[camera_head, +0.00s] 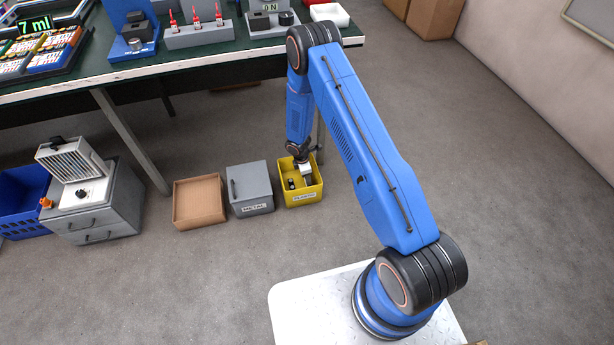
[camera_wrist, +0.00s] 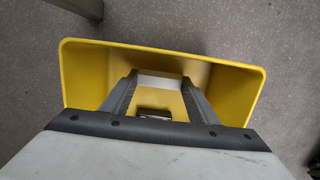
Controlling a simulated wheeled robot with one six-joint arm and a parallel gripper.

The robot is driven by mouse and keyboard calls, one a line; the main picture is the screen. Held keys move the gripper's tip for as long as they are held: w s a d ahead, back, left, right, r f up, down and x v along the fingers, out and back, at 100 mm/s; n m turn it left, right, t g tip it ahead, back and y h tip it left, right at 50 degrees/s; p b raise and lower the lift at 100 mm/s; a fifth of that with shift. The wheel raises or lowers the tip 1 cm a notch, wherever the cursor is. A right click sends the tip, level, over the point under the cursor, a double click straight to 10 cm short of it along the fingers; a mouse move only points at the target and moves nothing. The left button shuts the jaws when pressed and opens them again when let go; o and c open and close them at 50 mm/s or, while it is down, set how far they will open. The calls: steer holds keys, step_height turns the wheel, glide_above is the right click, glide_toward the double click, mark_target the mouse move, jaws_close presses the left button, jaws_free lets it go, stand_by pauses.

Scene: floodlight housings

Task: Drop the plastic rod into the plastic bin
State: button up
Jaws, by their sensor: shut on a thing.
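The yellow plastic bin (camera_head: 302,196) stands on the floor beside the grey metal bin. Its label is on the front. My gripper (camera_head: 304,178) points down into the bin's opening. In the wrist view the bin's yellow walls (camera_wrist: 85,75) surround the fingers. There my gripper (camera_wrist: 160,80) is shut on a pale, whitish piece, which looks like the plastic rod (camera_wrist: 160,88), seen between the fingertips. Its full length and its lower end cannot be made out. A small dark item (camera_wrist: 154,113) shows lower between the fingers, inside the bin.
A grey bin labelled METAL (camera_head: 250,190) stands left of the yellow bin, with an open cardboard box (camera_head: 199,203) beyond it. A grey drawer cabinet (camera_head: 100,215) is farther left. The green-topped workbench (camera_head: 140,68) is behind. Floor to the right is clear.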

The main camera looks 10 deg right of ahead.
steer(key=shift+f, duration=0.15)
steer(key=o, duration=1.1)
step_height(320, 180, up, 13)
stand_by(1.2)
stand_by(0.4)
